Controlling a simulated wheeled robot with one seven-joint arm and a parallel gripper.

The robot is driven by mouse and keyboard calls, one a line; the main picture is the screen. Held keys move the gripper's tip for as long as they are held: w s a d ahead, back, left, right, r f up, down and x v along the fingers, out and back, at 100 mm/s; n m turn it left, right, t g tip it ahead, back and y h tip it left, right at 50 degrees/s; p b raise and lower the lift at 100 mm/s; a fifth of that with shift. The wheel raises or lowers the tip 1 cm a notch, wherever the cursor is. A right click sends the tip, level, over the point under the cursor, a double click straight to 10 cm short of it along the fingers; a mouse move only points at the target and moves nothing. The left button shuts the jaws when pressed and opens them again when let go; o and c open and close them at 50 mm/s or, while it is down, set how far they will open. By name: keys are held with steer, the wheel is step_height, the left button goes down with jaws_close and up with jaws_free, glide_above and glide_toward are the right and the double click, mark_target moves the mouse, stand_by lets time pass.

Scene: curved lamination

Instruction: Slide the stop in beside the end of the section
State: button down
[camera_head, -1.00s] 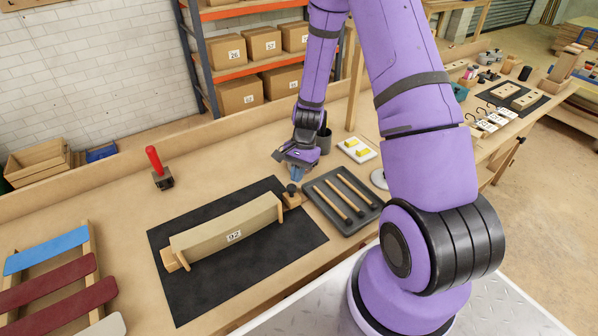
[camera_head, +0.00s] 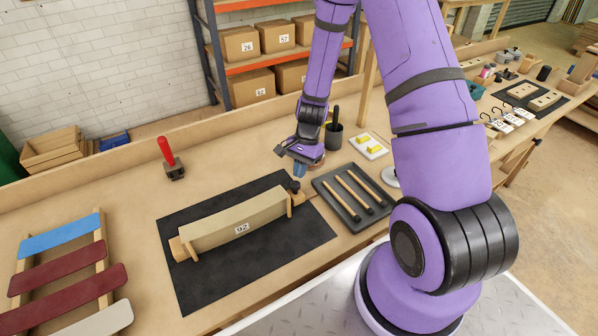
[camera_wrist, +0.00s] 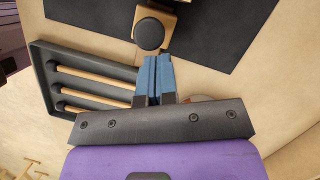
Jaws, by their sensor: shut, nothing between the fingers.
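The pale curved section (camera_head: 236,222), labelled 92, lies on a black mat (camera_head: 200,282) with a small wooden piece at each end. The stop, a small wooden block (camera_head: 299,198) with a dark round knob (camera_head: 295,187), sits beside the section's right end; any gap is too small to judge. In the wrist view the knob (camera_wrist: 150,34) and part of the block (camera_wrist: 171,12) show at the top, with the section out of view. My gripper (camera_head: 299,171) is shut and empty, its blue fingertips (camera_wrist: 154,62) close to the knob. I cannot tell whether they touch it.
A dark tray (camera_head: 337,207) with several wooden-handled tools lies right of the stop. A black cup (camera_head: 333,137) and a white plate with yellow pieces (camera_head: 368,146) stand behind. A red-handled tool (camera_head: 170,160) stands at back left, coloured slats (camera_head: 65,283) at left.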

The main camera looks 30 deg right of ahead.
steer(key=w+d+f+v, duration=0.1)
steer(key=d+v, duration=0.1)
steer(key=v, duration=0.9)
steer(key=s+d+f+m+t+y, duration=0.1)
steer(key=s+d+f+m+y, duration=0.1)
steer(key=d+f+y, duration=0.1)
steer(key=s+d+f+m+t+y, duration=0.1)
steer(key=s+d+f+m+y, duration=0.1)
steer(key=y, duration=0.3)
steer(key=s+d+f+m+t+y, duration=0.1)
steer(key=s+d+f+m+y, duration=0.1)
steer(key=s+d+f+y, duration=0.1)
steer(key=shift+s+d+f+m+y, duration=0.1)
steer(key=shift+d+f+m+y, duration=0.05)
steer(key=shift+f+y, duration=0.3)
steer(key=shift+d+f+m+y, duration=0.15)
steer(key=shift+d+f+y, duration=0.1)
steer(key=shift+f, duration=0.35)
steer(key=shift+s+d+f+m+t+y, duration=0.15)
steer(key=shift+d+m+t+y, duration=0.15)
steer(key=shift+t, duration=0.4)
steer(key=a, duration=0.4)
steer(key=w+a+f, duration=0.1)
steer(key=a, duration=0.4)
steer(key=w+a, duration=0.1)
steer(key=a, duration=0.3)
steer(key=shift+w+a+f, duration=0.1)
steer(key=shift+a+f, duration=0.2)
steer(key=shift+f, duration=0.05)
